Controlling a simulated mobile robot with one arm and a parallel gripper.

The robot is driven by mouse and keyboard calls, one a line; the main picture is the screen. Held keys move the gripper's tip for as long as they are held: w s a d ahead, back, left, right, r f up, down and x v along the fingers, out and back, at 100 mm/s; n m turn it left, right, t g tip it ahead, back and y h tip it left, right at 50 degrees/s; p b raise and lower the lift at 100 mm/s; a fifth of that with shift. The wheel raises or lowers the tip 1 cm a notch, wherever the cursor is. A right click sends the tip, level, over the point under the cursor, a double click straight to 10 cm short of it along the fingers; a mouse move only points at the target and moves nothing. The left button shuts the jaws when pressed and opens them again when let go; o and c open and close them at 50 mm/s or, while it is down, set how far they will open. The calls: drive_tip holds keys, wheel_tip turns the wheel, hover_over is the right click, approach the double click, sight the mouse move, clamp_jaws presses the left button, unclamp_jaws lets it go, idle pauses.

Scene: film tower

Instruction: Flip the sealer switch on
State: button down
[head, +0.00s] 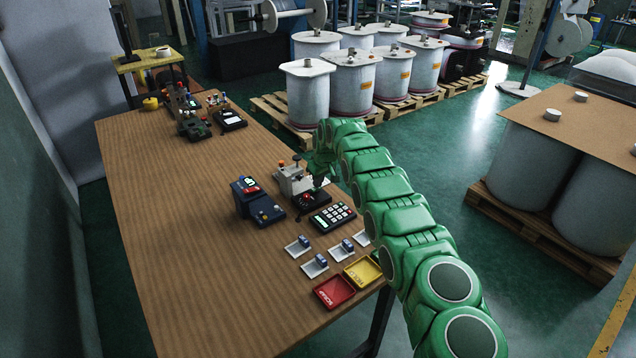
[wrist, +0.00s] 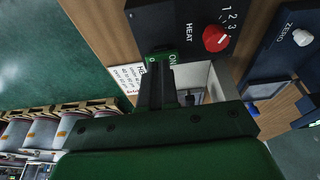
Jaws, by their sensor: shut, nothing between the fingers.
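The sealer (head: 294,179) is a grey-white machine with a black base on the wooden table in the head view. In the wrist view its black panel (wrist: 172,22) carries a HEAT label and a red dial (wrist: 215,38) marked 1, 2, 3. A green switch (wrist: 164,56) with ON lettering beside it sits at the panel's edge. My gripper (wrist: 158,66) is shut and empty, its dark fingertips right at the switch and partly covering it. I cannot tell whether they touch, or which way the switch is set. In the head view my green arm hides the fingertips.
A dark blue scale (head: 256,203) stands left of the sealer; a keypad (head: 332,216) lies in front. Small white trays (head: 315,265), a red tray (head: 334,291) and a yellow tray (head: 363,271) lie nearer. The table's left side (head: 170,250) is clear.

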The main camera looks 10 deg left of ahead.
wheel_tip(320, 180, up, 4)
drive_tip(key=v, duration=0.9)
drive_tip(key=shift+s+a+r, duration=0.15)
drive_tip(key=shift+s+r, duration=0.1)
drive_tip(key=shift+s, duration=0.15)
drive_tip(key=s+d+r+m+h, duration=0.1)
drive_tip(key=s+d+r+m, duration=0.1)
drive_tip(key=s+d+r, duration=0.4)
drive_tip(key=s+d+r+m+h, duration=0.1)
drive_tip(key=s+d+r, duration=0.1)
drive_tip(key=d+r, duration=0.35)
drive_tip(key=s+d+r+m+g, duration=0.1)
drive_tip(key=s+d+r+m, duration=0.3)
drive_tip(key=s+d, duration=0.9)
drive_tip(key=s+d+f+m+g, duration=0.1)
drive_tip(key=s+d, duration=0.1)
drive_tip(key=s, duration=2)
drive_tip(key=s+d+f+m+g, duration=0.1)
drive_tip(key=s+d+f+g, duration=0.1)
drive_tip(key=s, duration=2.1)
drive_tip(key=shift+s, duration=0.2)
drive_tip(key=shift+d, duration=0.15)
